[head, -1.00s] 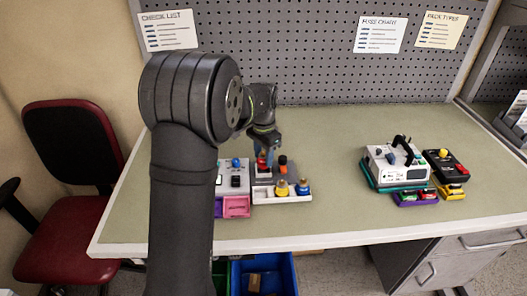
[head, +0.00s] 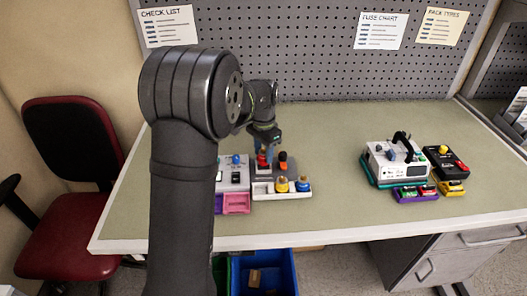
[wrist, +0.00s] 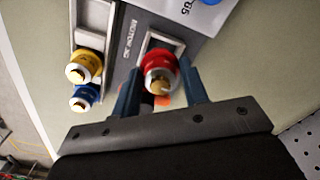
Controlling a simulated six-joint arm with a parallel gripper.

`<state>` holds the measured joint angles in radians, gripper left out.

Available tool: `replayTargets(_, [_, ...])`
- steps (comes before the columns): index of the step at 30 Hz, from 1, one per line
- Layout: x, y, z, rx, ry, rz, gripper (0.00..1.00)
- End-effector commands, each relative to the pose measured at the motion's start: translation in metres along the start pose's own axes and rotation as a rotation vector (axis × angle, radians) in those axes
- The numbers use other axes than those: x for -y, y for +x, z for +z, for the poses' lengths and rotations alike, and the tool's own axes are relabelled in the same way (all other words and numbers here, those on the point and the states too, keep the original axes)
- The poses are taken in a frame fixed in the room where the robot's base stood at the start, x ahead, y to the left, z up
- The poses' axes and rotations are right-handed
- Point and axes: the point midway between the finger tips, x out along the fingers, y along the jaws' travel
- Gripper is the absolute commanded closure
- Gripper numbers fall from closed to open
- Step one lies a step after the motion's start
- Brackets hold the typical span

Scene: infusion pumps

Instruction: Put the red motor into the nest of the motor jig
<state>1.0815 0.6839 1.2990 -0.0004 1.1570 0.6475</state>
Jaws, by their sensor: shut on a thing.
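The red motor (wrist: 158,62), with a brass tip, is between the blue fingers of my gripper (wrist: 160,90) in the wrist view. My gripper is shut on it. The grey motor jig (wrist: 127,48) lies beneath, its "MOTOR JIG" label beside the motor. The pale-framed nest (wrist: 165,38) shows partly behind the motor, which covers the rest. I cannot tell whether the motor is seated or just above it. In the head view the red motor (head: 262,160) is upright under my gripper (head: 264,150), at the left part of the jig.
A yellow motor (head: 281,184) and a blue motor (head: 302,184) stand in the white tray (head: 262,190) in front. An orange-topped black part (head: 282,163) is close right of the gripper. A grey-white unit (head: 232,175) is close left. The table's middle is clear; a pump (head: 392,165) stands right.

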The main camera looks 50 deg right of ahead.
Motion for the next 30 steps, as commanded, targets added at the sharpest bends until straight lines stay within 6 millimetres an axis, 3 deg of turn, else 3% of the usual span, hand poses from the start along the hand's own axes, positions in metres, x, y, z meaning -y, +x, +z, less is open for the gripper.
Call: replayTargets(30, [0.000, 0.019, 0.000, 0.000, 0.000, 0.000, 0.86])
